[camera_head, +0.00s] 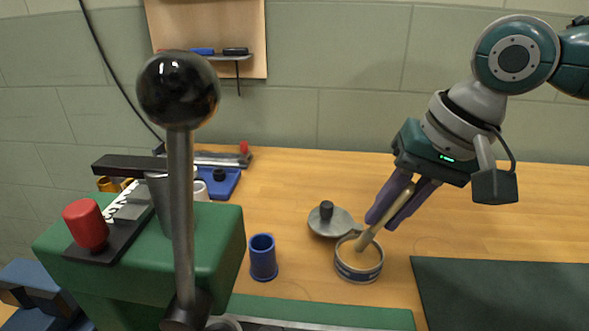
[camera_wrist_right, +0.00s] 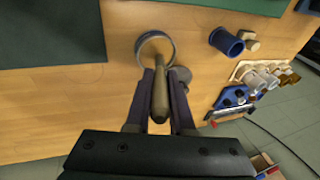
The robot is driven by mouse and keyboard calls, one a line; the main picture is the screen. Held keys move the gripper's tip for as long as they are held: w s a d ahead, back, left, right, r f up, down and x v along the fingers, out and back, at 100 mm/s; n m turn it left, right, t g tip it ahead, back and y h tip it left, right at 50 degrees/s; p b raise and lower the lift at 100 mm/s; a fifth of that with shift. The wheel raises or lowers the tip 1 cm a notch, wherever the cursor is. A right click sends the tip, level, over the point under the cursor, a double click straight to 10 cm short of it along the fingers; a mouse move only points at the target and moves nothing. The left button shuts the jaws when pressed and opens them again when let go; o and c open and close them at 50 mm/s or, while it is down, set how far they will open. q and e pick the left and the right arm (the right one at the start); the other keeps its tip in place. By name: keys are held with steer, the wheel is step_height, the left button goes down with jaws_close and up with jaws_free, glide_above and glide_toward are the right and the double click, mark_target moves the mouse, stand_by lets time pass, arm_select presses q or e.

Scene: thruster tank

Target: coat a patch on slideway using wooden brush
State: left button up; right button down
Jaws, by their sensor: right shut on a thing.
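My right gripper (camera_head: 381,218) has purple fingers shut on the wooden brush (camera_head: 378,230). The brush tilts down to the left and its lower end is inside the open round tin (camera_head: 358,273); its bristles are hidden. In the right wrist view the brush handle (camera_wrist_right: 159,98) lies between the two fingers (camera_wrist_right: 159,85), with the tin rim (camera_wrist_right: 141,42) just beyond. A green strip with a grey edge (camera_head: 310,312), perhaps the slideway, runs along the bottom of the head view; no coated patch can be made out. My left gripper is not in view.
A grey lid with a black knob (camera_head: 327,220) lies beside the tin. A blue cup (camera_head: 263,258) stands left of it. A tall lever with a black ball (camera_head: 178,90) rises from the green machine (camera_head: 215,250). A dark mat (camera_head: 500,290) lies right.

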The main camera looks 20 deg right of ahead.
steer(key=shift+f, duration=0.6)
stand_by(0.4)
stand_by(0.6)
steer(key=shift+p, duration=0.35)
stand_by(0.9)
steer(key=shift+f, duration=0.1)
stand_by(0.4)
step_height(320, 180, up, 7)
steer(key=p, duration=0.9)
stand_by(0.5)
